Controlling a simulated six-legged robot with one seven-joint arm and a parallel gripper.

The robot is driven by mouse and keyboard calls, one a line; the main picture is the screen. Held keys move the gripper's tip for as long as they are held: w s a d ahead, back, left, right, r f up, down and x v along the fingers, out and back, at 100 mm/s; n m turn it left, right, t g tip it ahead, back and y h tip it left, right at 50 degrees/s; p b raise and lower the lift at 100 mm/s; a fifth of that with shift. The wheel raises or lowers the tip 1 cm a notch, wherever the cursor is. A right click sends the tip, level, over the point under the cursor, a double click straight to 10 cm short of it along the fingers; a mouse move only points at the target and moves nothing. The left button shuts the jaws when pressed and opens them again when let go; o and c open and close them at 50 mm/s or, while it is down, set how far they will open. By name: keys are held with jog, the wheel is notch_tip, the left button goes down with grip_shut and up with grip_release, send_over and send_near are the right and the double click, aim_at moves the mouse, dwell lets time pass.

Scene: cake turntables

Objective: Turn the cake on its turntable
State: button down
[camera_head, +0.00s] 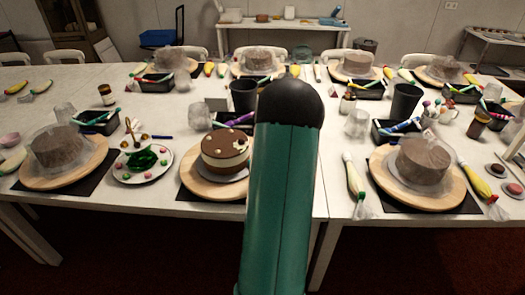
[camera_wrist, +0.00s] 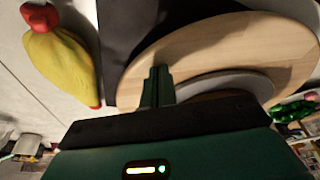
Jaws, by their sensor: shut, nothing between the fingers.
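The decorated cake (camera_head: 225,150) has a brown top with pale decorations and a cream band around its side. It stands on a grey board on a round wooden turntable (camera_head: 190,180), left of my arm in the head view. My arm covers the turntable's right part there and hides my gripper. In the wrist view, my gripper (camera_wrist: 157,72) is shut, with its narrow fingers over the pale wooden turntable (camera_wrist: 205,45) beside the grey board (camera_wrist: 245,82). I cannot tell whether the fingertips touch the wood. The cake is not clearly visible in the wrist view.
A plate (camera_head: 126,173) with green and red decorations lies left of the turntable. Plastic-wrapped cakes (camera_head: 62,146) (camera_head: 424,160) stand on neighbouring turntables. A black cup (camera_head: 243,95) is behind the cake. A yellow bag (camera_wrist: 60,65) lies near the turntable in the wrist view.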

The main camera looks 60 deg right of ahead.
jog(key=d, duration=0.5)
jog(key=shift+s+d, duration=0.2)
jog(key=shift+d, duration=0.15)
jog(key=shift+r, duration=1.4)
jog(key=a, duration=1)
jog(key=shift+w, duration=0.1)
jog(key=w+a, duration=0.7)
jog(key=shift+w, duration=0.15)
jog(key=shift+f, duration=0.15)
